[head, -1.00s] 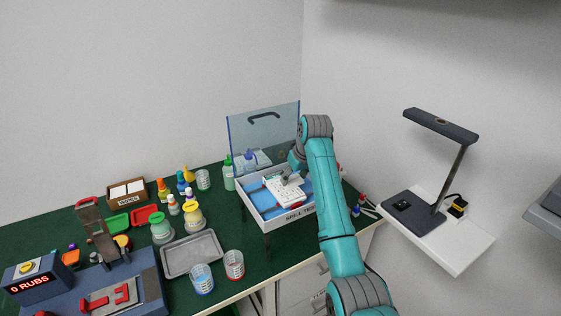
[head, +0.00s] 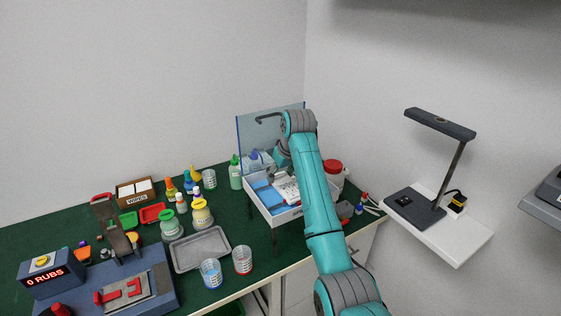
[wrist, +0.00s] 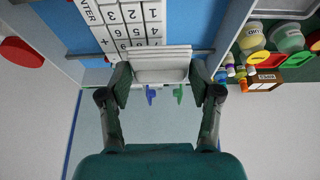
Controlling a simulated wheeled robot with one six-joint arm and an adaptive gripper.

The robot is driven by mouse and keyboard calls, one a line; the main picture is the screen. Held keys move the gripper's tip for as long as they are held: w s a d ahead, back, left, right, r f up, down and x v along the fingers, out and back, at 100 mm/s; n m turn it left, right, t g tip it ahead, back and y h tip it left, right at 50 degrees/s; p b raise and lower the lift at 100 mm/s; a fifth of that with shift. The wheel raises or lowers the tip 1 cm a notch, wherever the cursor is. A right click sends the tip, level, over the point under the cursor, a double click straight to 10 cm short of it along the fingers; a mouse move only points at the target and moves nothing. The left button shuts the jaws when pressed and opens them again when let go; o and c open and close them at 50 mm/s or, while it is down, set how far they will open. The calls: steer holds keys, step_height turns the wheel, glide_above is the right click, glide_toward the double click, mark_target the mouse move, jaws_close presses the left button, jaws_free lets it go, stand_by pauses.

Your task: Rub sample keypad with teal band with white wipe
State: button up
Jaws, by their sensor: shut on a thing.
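My gripper (wrist: 160,70) is shut on a white, folded, layered thing, which looks like the white wipe (wrist: 160,66). The wipe is at the keypad's near edge in the wrist view; I cannot tell whether they touch. In the head view my gripper (head: 272,175) is over the tray, left of the keypad.
A clear upright shield (head: 262,132) stands behind the tray. A green-capped bottle (head: 235,172) stands left of it, a red-lidded jar (head: 333,172) right. A wipes box (head: 138,192), bottles, a grey tray (head: 200,249) and two cups fill the left. The rub counter (head: 50,275) reads 0.

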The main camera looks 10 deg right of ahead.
steer(key=shift+a+r, duration=0.1)
steer(key=shift+r, duration=2.7)
